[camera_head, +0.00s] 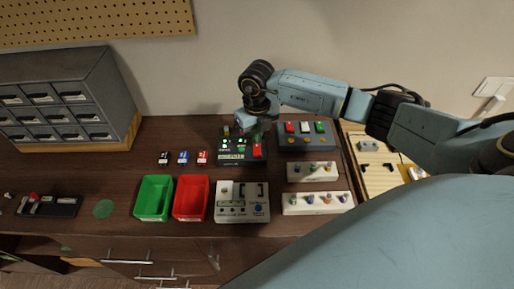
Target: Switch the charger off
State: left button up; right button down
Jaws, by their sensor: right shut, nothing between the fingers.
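My right gripper (250,130) is shut and empty, pointing down over the back part of this box. I cannot tell whether its fingertips touch the box, and they hide part of its top. My left gripper is not in view.
A grey box with red, white and green buttons (307,142) stands just right. In front are a light grey panel (242,214), a red bin (191,198) and a green bin (153,198). A drawer cabinet (70,95) stands at the left.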

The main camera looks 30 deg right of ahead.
jog(key=shift+f+b, duration=0.75)
jog(key=shift+f, duration=0.3)
dwell(0.4)
jog(key=shift+r+p, duration=2.75)
jog(key=shift+r, duration=0.85)
jog(key=shift+f, duration=0.1)
